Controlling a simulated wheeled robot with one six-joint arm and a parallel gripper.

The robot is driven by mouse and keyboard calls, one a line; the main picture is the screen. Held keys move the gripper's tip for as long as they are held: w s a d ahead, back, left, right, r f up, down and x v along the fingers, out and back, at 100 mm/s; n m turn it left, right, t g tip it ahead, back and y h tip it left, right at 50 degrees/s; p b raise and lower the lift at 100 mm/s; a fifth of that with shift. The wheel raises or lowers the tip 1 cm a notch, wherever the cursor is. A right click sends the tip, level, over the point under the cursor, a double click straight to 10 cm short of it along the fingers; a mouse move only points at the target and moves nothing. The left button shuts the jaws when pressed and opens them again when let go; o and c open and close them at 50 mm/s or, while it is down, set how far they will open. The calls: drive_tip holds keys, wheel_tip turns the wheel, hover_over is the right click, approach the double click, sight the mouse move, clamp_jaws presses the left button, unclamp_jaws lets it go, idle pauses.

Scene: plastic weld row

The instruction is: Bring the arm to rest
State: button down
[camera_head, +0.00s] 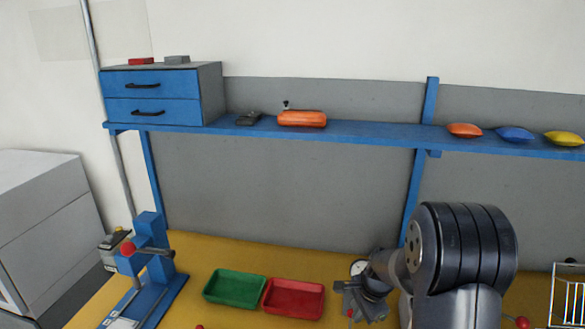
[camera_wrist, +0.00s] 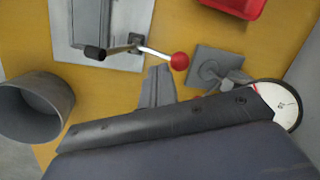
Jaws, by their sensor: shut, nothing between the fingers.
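My gripper (camera_wrist: 158,70) shows in the wrist view with its two grey fingers together and nothing between them. It is over the yellow bench (camera_wrist: 215,30), with the fingertips close to a lever with a red ball knob (camera_wrist: 180,61) in the picture. I cannot tell the height between them. In the head view my dark arm is folded at the lower right, in front of the bench. The gripper there is partly hidden and hard to tell from the grey parts beside it.
A dial gauge (camera_wrist: 278,104) on a stand is close right of my fingers. A grey cylindrical container (camera_wrist: 32,108) is at left. Green (camera_head: 234,288) and red (camera_head: 293,299) trays and a blue lever press (camera_head: 150,266) occupy the bench. A blue shelf (camera_head: 350,133) runs above.

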drive_tip(key=s+r+t+b, duration=0.1)
drive_tip(key=s+t+b, duration=0.1)
drive_tip(key=s+b, duration=0.4)
drive_tip(key=shift+s+d+h, duration=0.25)
drive_tip(key=shift+s+h, duration=0.05)
drive_tip(key=shift+s, duration=0.75)
drive_tip(key=shift+r, duration=0.1)
